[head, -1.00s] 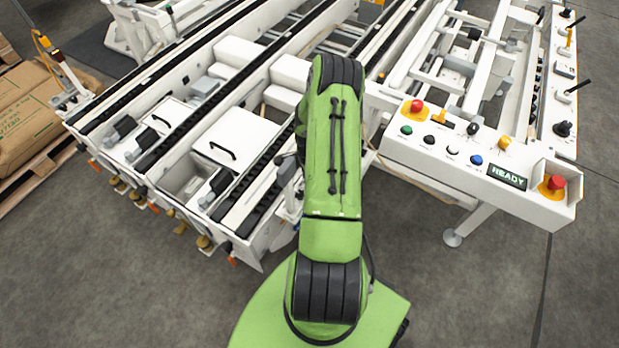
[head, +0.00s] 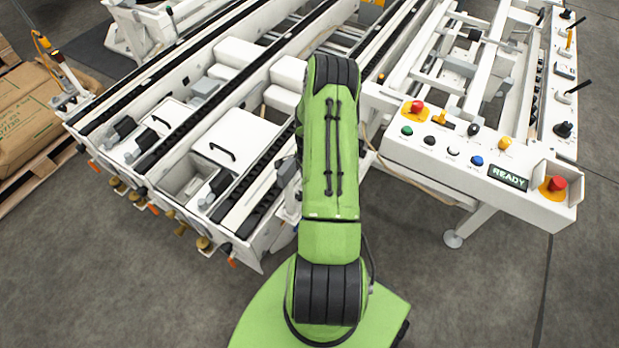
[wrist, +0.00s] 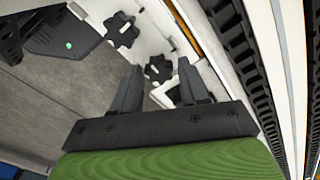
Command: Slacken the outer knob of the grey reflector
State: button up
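In the wrist view my gripper (wrist: 160,74) has its two grey fingers apart, with nothing seen held between them. A black star-shaped knob (wrist: 158,67) shows between the fingertips, seemingly just beyond them; I cannot tell whether they touch it. A second black star knob (wrist: 122,30) sits further up and left on the same pale panel. A white bracket-like part (wrist: 165,94) shows between the fingers below the nearer knob, partly hidden by them. I cannot make out the grey reflector for certain. In the head view my gripper is hidden behind my green arm.
A dark box with a green light (wrist: 68,45) is at the left of the wrist view. A black chain track (wrist: 240,55) runs close along the right. In the head view, a control panel (head: 470,165) reading READY stands right of my arm.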

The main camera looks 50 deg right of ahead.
notch_tip(320, 180, up, 16)
jog(key=p, duration=0.4)
jog(key=shift+f, duration=0.1)
dwell(0.3)
